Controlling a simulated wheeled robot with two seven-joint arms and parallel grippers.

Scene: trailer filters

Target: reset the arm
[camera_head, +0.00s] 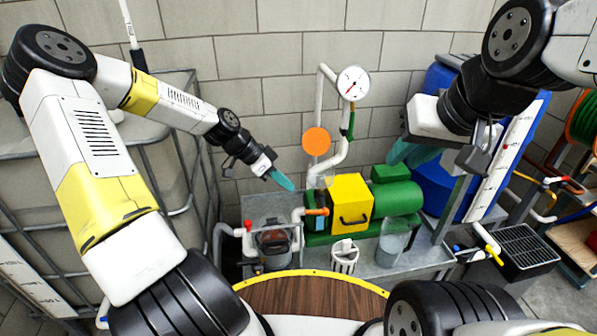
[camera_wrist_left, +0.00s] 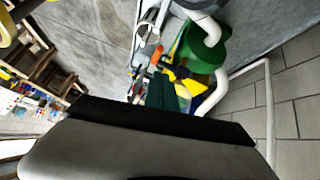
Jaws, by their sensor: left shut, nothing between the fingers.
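My left gripper (camera_head: 283,181) comes in from the left in the head view. Its teal fingers are together and empty, pointing down and right in the air in front of the wall, up and left of the pump bench. The teal fingers also show in the left wrist view (camera_wrist_left: 163,92), above the grey body of my wrist. My right gripper (camera_head: 412,153) hangs at the right in front of a blue tank, its teal fingers partly hidden by its own hand. Whether they are open or shut is unclear.
Below stands a grey bench (camera_head: 398,270) with a green pump (camera_head: 400,197), a yellow box (camera_head: 350,203) and a clear filter housing (camera_head: 273,241). A white pipe with a gauge (camera_head: 353,83) rises behind. A blue tank (camera_head: 440,82) is at right, a caged tank at left.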

